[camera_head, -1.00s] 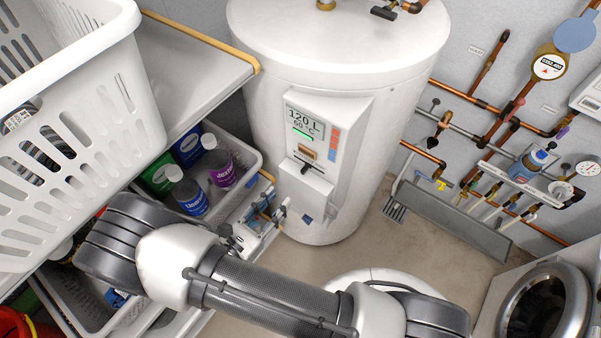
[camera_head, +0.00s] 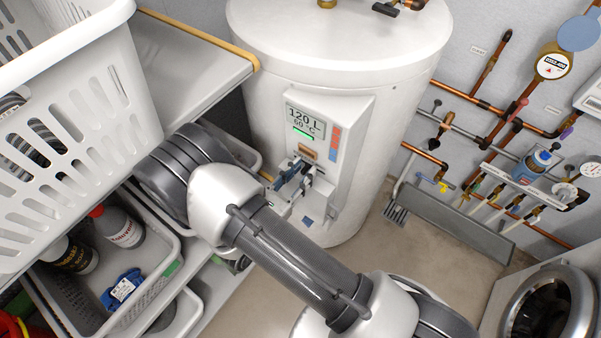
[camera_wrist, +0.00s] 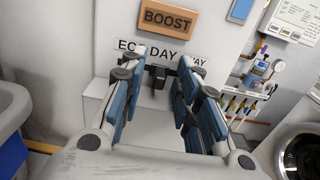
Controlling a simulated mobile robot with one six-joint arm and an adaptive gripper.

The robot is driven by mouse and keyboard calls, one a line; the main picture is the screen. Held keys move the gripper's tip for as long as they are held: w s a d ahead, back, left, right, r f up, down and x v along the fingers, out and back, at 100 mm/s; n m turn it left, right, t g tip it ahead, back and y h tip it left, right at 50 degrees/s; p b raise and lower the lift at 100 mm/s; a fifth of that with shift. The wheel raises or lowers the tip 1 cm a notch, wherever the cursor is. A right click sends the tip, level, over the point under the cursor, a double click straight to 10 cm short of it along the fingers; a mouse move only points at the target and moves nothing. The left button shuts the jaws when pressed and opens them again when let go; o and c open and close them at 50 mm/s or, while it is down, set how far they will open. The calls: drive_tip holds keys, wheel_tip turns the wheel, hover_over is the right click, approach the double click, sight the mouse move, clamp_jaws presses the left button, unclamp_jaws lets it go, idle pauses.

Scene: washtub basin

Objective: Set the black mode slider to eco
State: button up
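The black mode slider (camera_wrist: 157,76) shows in the wrist view on the white control panel (camera_wrist: 105,83), below the label strip (camera_wrist: 124,45) reading ECO, DAY and AWAY. It stands roughly under DAY, with ECO to its left. My gripper (camera_wrist: 161,64) is open, one blue-padded finger on each side of the slider. I cannot tell whether either finger touches it. In the head view my gripper (camera_head: 298,171) is at the lower panel of the white boiler (camera_head: 335,95) and hides most of the slider area.
An orange BOOST button (camera_wrist: 167,19) is just above the label strip. A white laundry basket (camera_head: 110,95) and shelf crates stand left of my arm. Copper pipes (camera_head: 470,97) run along the right wall, with a washing machine (camera_head: 545,300) at lower right.

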clamp_jaws()
idle(0.6)
